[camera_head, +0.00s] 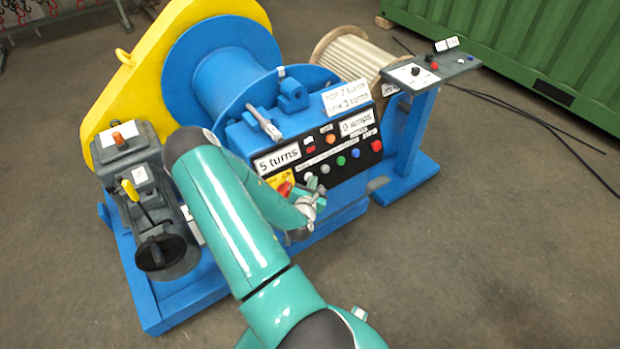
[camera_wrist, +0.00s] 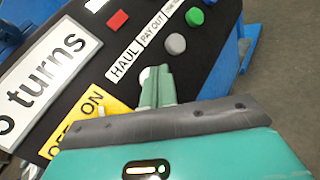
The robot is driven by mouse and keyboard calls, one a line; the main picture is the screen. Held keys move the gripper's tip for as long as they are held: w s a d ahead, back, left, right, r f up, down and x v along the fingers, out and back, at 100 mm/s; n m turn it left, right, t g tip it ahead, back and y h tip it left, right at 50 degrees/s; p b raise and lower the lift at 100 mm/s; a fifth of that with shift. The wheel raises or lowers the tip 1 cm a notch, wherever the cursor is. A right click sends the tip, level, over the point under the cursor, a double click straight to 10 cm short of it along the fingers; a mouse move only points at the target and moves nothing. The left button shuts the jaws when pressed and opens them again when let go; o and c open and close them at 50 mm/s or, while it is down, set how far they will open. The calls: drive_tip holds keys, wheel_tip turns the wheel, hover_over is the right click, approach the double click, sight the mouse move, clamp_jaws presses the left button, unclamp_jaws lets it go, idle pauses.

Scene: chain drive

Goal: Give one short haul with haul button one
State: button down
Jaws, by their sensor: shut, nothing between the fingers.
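The black control panel (camera_head: 342,166) on the blue winch front carries a row of round buttons. A white button (camera_wrist: 146,74) sits by the HAUL label (camera_wrist: 122,60) in the wrist view, partly hidden by my fingers; it also shows in the head view (camera_head: 309,177). My gripper (camera_wrist: 157,73) is shut and empty, its tips over or right beside that white button. I cannot tell whether they touch it. In the head view my gripper (camera_head: 315,190) is low in front of the panel. The grey button (camera_wrist: 175,43) beside PAY OUT is clear of my fingers.
A green button (camera_wrist: 194,16) lies farther along the row. A yellow OFF/ON plate (camera_wrist: 85,112) is near my fingers. Signs read "5 turns" (camera_head: 278,159) and "0 amps" (camera_head: 356,123). A blue post with a control shelf (camera_head: 460,66) stands right.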

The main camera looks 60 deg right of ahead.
drive_tip(key=shift+w+d+f, duration=0.15)
drive_tip(key=shift+w+f, duration=0.05)
drive_tip(key=shift+w, duration=0.2)
idle(2.2)
idle(1.9)
drive_tip(key=shift+s+a+r, duration=0.35)
drive_tip(key=shift+s+r, duration=0.1)
drive_tip(key=shift+s, duration=0.3)
drive_tip(key=shift+s+a+r, duration=0.35)
drive_tip(key=shift+s, duration=0.3)
drive_tip(key=shift+s+a+r, duration=0.3)
drive_tip(key=shift+s+r, duration=0.1)
drive_tip(key=shift+s, duration=0.3)
drive_tip(key=shift+s+a+r, duration=0.35)
drive_tip(key=shift+s, duration=0.3)
drive_tip(key=shift+a, duration=0.15)
